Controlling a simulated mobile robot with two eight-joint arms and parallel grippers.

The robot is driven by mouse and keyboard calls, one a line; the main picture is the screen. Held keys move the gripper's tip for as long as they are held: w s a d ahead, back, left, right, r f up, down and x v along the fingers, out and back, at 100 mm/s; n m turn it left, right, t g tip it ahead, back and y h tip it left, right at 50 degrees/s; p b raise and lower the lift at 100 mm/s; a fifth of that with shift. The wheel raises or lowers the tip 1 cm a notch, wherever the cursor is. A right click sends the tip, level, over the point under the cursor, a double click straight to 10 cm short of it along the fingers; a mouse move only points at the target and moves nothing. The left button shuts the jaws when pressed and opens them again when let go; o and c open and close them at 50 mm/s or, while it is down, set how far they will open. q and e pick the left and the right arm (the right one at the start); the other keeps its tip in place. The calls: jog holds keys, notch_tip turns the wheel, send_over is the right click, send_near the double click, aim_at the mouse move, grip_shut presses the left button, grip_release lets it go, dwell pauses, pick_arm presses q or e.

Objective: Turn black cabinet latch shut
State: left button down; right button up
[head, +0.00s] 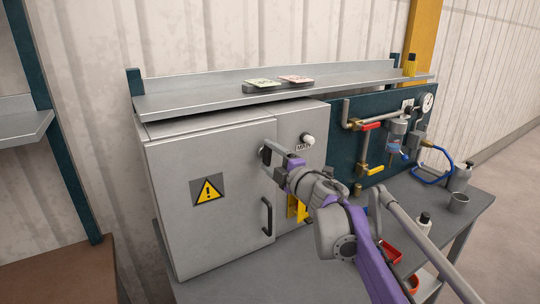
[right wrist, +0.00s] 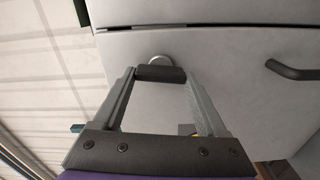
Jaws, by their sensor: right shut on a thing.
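The grey cabinet (head: 165,185) has a door with a yellow warning sign and a black bar handle (head: 267,216) near its right edge. The black latch (right wrist: 160,74) sits on the door with a silver round base behind it. My right gripper (head: 268,158) is at the latch, high on the door's right side, and hides most of it in the head view. In the right wrist view my right gripper (right wrist: 160,76) is shut on the latch, one finger at each end of the black bar. The door looks about flush with its frame. My left gripper is out of view.
A white knob (head: 307,140) labelled MAIN is right of the door. A shelf (head: 200,97) overhangs the cabinet. Pipes with red and yellow valve handles (head: 371,126) are on the teal panel.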

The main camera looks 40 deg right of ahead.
jog(key=shift+n, duration=0.9)
jog(key=o, duration=1.3)
jog(key=s+a, duration=0.1)
jog(key=s, duration=0.9)
jog(key=shift+s+b, duration=0.35)
jog(key=shift+a, duration=0.1)
